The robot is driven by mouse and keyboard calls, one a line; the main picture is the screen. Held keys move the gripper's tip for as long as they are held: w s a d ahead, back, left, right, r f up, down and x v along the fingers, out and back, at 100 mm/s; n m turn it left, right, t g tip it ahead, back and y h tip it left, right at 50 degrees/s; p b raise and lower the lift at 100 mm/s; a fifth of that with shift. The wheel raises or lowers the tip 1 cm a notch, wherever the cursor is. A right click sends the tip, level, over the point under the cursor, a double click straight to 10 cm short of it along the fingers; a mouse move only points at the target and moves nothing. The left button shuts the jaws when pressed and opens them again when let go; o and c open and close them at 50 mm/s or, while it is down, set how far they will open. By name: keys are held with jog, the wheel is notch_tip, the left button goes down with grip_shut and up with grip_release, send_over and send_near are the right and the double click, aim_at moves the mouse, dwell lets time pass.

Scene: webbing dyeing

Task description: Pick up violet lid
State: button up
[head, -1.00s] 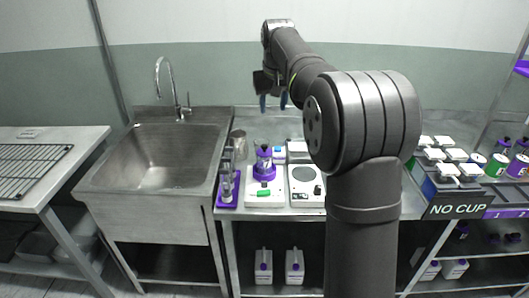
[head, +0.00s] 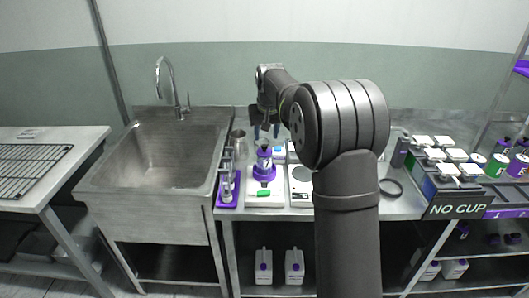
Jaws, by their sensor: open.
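A container with a violet top (head: 264,151) and a wide violet lower part (head: 264,173) stands on the left white bench device (head: 251,197). I cannot tell at this size which violet part is the lid. My gripper (head: 266,133) points down with its two blue-grey fingertips apart. It is open and appears empty. In the picture it sits just above the violet top; the exact gap in depth is hard to judge.
A violet rack (head: 228,203) with bottles stands left of the device, beside the sink (head: 166,160). A second white device (head: 301,201) is partly hidden by my arm. A black ring (head: 391,187) lies on the bench.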

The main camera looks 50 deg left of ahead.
aim_at(265, 145)
jog(key=x, duration=0.5)
jog(key=shift+a, duration=0.15)
grip_shut()
